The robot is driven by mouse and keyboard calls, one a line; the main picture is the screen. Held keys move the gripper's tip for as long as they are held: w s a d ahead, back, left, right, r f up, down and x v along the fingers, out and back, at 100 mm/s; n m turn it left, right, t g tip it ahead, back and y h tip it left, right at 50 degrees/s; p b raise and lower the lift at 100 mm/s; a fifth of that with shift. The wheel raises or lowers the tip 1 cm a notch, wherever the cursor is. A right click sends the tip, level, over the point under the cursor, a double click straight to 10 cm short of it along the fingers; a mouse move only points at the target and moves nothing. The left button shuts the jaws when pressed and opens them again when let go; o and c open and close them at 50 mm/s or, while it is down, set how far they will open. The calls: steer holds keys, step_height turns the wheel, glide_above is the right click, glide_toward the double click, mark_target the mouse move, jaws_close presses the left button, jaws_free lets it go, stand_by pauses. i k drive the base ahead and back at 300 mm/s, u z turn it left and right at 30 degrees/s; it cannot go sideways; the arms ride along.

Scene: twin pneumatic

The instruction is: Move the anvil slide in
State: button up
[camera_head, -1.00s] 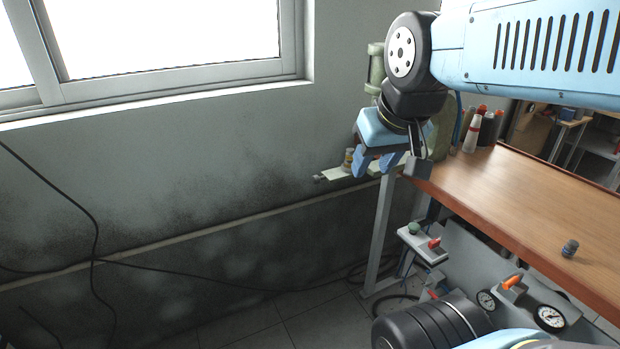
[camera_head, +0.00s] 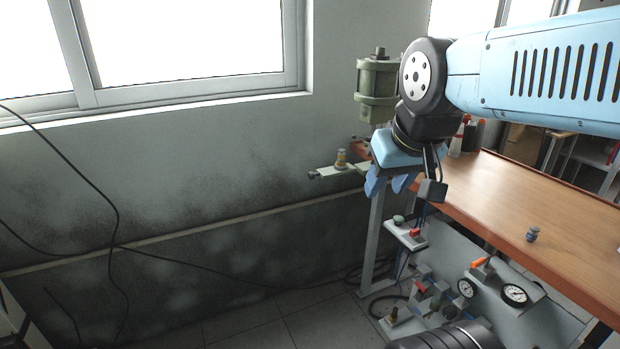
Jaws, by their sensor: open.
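The anvil slide (camera_head: 336,171) is a flat pale plate that sticks out to the left from the green press (camera_head: 377,85), with a dark knob at its left end. A small brass-coloured part (camera_head: 341,159) stands upright on it. My gripper (camera_head: 388,188), with blue fingers, is open and empty. In the picture it is to the right of the slide's outer end and a little lower, apart from the knob. My arm and gripper hide the lower part of the press and the inner end of the slide.
The wooden bench (camera_head: 540,215) fills the right side, with a small grey-blue part (camera_head: 532,234) on it and bottles (camera_head: 457,140) at its back. Below it is a panel with gauges (camera_head: 514,295) and valves. Black cables hang along the wall. Room left of the slide is free.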

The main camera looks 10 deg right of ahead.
mark_target(331, 172)
steer(key=u, duration=1.4)
steer(key=i, duration=0.1)
steer(key=z, duration=2.75)
steer(key=k, duration=0.55)
steer(key=u, duration=1.1)
steer(key=i, duration=1)
steer(key=u, duration=0.05)
